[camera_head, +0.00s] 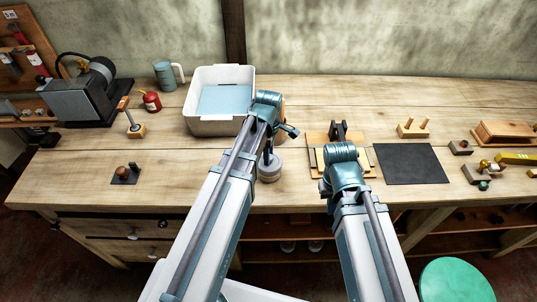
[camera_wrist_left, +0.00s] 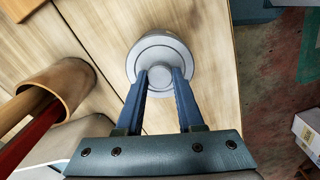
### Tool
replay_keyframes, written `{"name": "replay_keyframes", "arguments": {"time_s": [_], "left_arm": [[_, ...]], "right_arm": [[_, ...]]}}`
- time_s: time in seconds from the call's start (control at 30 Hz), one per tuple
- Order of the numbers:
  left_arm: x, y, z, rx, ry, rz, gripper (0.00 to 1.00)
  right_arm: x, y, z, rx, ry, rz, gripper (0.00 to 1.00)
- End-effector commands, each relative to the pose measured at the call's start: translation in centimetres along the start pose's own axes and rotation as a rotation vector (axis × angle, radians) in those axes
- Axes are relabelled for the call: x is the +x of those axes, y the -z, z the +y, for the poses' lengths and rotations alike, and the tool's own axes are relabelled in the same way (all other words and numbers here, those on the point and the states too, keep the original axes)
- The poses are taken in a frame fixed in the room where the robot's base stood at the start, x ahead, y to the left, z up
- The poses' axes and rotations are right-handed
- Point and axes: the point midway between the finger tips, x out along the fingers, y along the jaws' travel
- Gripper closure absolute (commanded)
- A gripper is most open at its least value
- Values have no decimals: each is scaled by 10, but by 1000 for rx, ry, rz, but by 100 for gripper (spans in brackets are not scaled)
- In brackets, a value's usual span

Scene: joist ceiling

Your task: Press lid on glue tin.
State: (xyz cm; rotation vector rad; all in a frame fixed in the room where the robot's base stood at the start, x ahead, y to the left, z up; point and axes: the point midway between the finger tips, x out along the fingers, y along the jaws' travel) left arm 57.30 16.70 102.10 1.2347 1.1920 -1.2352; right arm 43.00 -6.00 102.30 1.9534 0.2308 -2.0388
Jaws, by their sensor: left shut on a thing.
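A grey round tin (camera_head: 269,172) stands near the front edge of the bench, partly hidden by my left arm in the head view. In the left wrist view a round grey lid (camera_wrist_left: 160,48) with a small central knob (camera_wrist_left: 160,76) is seen from above. My left gripper (camera_wrist_left: 160,76) is shut on the knob; it also shows in the head view (camera_head: 268,153). I cannot tell whether the lid is fully seated on the tin. My right gripper (camera_head: 338,130) is over a wooden board, and its fingers are too small to read.
A wooden cup (camera_wrist_left: 67,82) with sticks stands beside the tin. A white bin (camera_head: 214,125) is behind my left arm. A dark mat (camera_head: 410,164) lies right of the wooden board (camera_head: 318,139). The bench's front left is mostly clear around a small knobbed block (camera_head: 126,174).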

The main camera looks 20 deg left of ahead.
Motion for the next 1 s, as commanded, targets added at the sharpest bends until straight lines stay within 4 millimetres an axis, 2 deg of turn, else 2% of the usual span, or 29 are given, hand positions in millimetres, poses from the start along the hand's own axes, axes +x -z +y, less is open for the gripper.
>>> {"name": "replay_keyframes", "arguments": {"time_s": [0.37, 0.4, 0.57, 0.6, 1.0], "left_arm": [[7, 0, 0, 0, 0, 0, 100], [6, 0, 0, 0, 0, 0, 60], [5, 0, 0, 0, 0, 0, 31], [5, 0, 0, 0, 0, 0, 28], [2, 0, 0, 0, 0, 0, 28]], "right_arm": [[7, 0, -1, 0, 0, 0, 100], [6, 0, -1, 0, 0, 0, 100], [5, 0, 0, 0, 0, 0, 100], [5, 0, 0, 0, 0, 0, 100], [2, 0, 0, 1, 0, 0, 100]]}}
